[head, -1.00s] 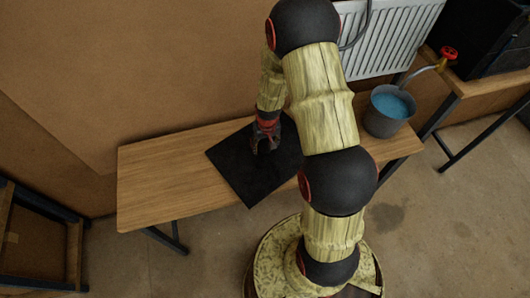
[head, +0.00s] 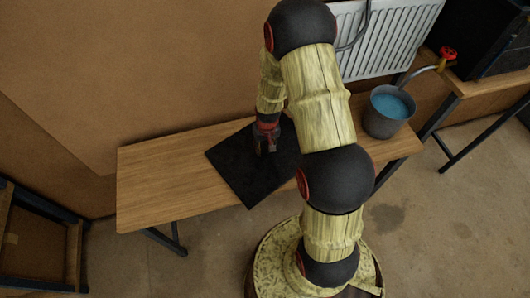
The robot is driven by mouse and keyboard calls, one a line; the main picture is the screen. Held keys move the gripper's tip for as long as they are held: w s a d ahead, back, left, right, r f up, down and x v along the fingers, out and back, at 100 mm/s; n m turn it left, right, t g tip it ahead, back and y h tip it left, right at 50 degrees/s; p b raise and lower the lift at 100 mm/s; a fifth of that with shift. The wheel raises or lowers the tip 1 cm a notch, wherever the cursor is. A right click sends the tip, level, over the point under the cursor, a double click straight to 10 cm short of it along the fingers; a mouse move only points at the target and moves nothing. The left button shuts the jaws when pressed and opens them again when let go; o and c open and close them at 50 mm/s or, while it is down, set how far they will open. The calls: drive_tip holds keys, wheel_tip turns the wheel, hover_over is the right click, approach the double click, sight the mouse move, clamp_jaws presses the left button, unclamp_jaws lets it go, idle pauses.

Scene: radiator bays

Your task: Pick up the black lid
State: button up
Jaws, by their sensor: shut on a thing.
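My gripper (head: 266,151) is low over the black mat (head: 240,180) on the wooden bench, pointing down. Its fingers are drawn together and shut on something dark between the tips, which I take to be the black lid. The lid's outline cannot be made out, since it is dark against the dark mat and partly covered by the fingers. I cannot tell whether it still touches the mat. My arm hides the right part of the mat.
The wooden bench (head: 160,180) has free room left of the mat. A grey bucket of blue liquid (head: 382,122) stands at its right end, below a white radiator (head: 395,35) and a red valve (head: 448,54). A wall (head: 130,70) runs close behind.

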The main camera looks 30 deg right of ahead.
clamp_jaws()
idle(0.3)
